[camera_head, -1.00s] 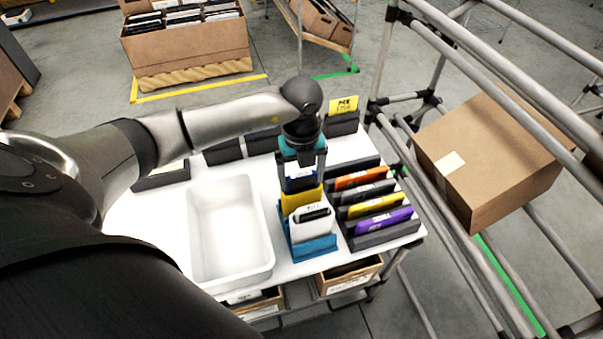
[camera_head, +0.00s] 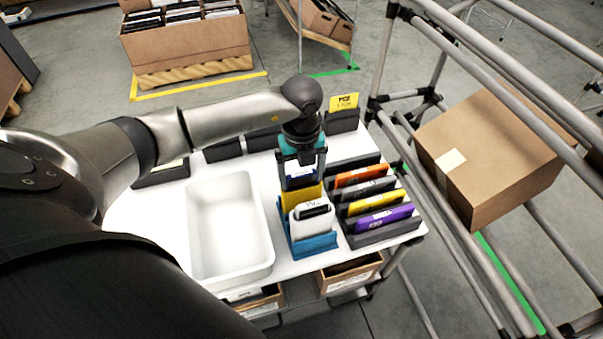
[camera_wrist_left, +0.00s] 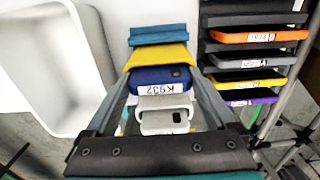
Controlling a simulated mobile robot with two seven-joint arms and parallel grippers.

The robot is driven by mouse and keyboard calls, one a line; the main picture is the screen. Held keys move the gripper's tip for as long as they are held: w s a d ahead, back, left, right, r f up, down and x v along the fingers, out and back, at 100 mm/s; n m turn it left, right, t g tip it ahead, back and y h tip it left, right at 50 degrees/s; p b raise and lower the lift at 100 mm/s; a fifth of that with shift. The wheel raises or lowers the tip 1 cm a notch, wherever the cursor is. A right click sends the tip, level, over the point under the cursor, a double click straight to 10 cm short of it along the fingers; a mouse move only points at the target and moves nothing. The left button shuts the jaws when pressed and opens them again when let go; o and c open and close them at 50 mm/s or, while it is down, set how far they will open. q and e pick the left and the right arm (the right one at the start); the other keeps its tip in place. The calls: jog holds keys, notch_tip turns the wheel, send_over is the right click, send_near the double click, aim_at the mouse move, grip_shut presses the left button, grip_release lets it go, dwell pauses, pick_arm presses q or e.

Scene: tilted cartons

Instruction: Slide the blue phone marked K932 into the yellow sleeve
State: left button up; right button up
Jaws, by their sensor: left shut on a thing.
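The blue phone (camera_head: 300,182) is held upright between the fingers of my left gripper (camera_head: 302,176), which is shut on it. Its K932 label faces up in the left wrist view (camera_wrist_left: 160,77). The yellow sleeve (camera_head: 301,197) stands in a blue rack (camera_head: 320,245); it also shows in the left wrist view (camera_wrist_left: 157,54), right beside the phone. The phone's lower edge meets the sleeve's top edge in the head view. Its lower end is hidden, and I cannot tell whether it is inside the sleeve. My right gripper is not in view.
White items (camera_head: 312,222) stand in the same rack, in front of the yellow sleeve. A dark rack with orange (camera_head: 358,177), grey, yellow and purple (camera_head: 383,218) phones is close on the right. An empty white tray (camera_head: 230,228) is on the left. A pipe frame stands beyond the table's right edge.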

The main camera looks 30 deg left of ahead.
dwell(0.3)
pick_arm(q)
jog(key=o, duration=0.9)
jog(key=shift+o, duration=0.2)
notch_tip(320, 180, up, 15)
jog(key=p, duration=0.2)
jog(key=shift+r+p, duration=0.15)
jog(key=shift+p, duration=0.15)
notch_tip(320, 180, up, 7)
jog(key=p, duration=0.5)
jog(key=shift+p, duration=0.4)
